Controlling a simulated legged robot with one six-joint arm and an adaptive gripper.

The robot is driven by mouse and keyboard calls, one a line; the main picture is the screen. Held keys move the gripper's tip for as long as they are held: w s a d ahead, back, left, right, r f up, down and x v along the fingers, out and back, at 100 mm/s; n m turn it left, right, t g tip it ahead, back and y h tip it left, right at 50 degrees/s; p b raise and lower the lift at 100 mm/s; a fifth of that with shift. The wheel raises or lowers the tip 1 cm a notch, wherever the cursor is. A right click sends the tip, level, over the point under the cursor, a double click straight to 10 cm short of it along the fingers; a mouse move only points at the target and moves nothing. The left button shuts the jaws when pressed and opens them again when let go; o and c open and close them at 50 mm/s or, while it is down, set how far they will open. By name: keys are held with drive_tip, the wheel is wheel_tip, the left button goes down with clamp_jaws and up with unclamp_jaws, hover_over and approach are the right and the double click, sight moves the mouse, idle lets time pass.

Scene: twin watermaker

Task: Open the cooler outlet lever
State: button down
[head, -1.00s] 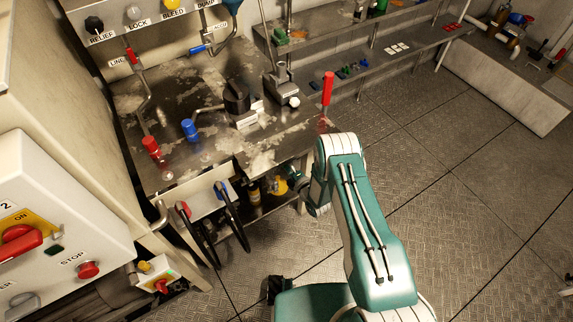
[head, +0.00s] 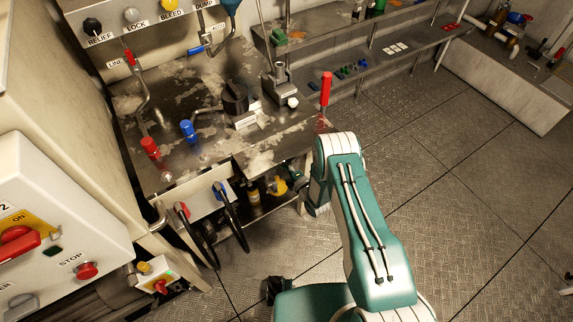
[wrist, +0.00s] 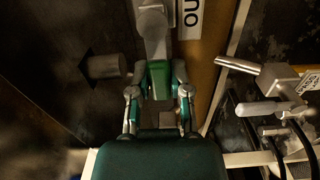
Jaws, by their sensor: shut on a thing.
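In the wrist view, my gripper (wrist: 159,98) has its two fingers closed in on either side of a green grip. The grip belongs to what looks like the cooler outlet lever (wrist: 158,76), with a pale grey metal body above it at the top of the picture. A white label with partly cut-off dark letters, apparently "OU" upside down, is beside it. The lever's lower end is hidden behind my green gripper body. In the head view, my gripper and this lever are hidden behind my arm and the bench.
In the wrist view, a grey cylindrical stub (wrist: 105,66) is left of my gripper, and a metal pipe piece (wrist: 240,66) and hoses are at right. Open floor (head: 470,220) is at right.

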drive_tip(key=shift+a, duration=0.2)
drive_tip(key=r+m, duration=0.1)
drive_tip(key=m, duration=0.3)
drive_tip(key=shift+d+r, duration=0.15)
drive_tip(key=shift+r, duration=0.25)
drive_tip(key=m, duration=0.1)
drive_tip(key=r+m, duration=0.1)
drive_tip(key=m, duration=0.1)
drive_tip(key=d+m, duration=0.1)
drive_tip(key=shift+w+r+m, duration=0.3)
drive_tip(key=shift+w+r, duration=0.1)
drive_tip(key=shift+w+d+r+m, duration=0.25)
drive_tip(key=shift+w+d+m, duration=0.15)
drive_tip(key=shift+m, duration=0.95)
drive_tip(key=shift+w+d+r+m, duration=0.25)
drive_tip(key=shift+d+m, duration=0.25)
drive_tip(key=shift+m, duration=0.9)
drive_tip(key=shift+w+d+r+m, duration=0.25)
drive_tip(key=shift+w+d+m, duration=0.15)
drive_tip(key=shift+m, duration=0.95)
drive_tip(key=shift+d, duration=0.1)
drive_tip(key=c, duration=0.6)
unclamp_jaws()
drive_tip(key=shift+o, duration=0.2)
drive_tip(key=shift+f, duration=0.1)
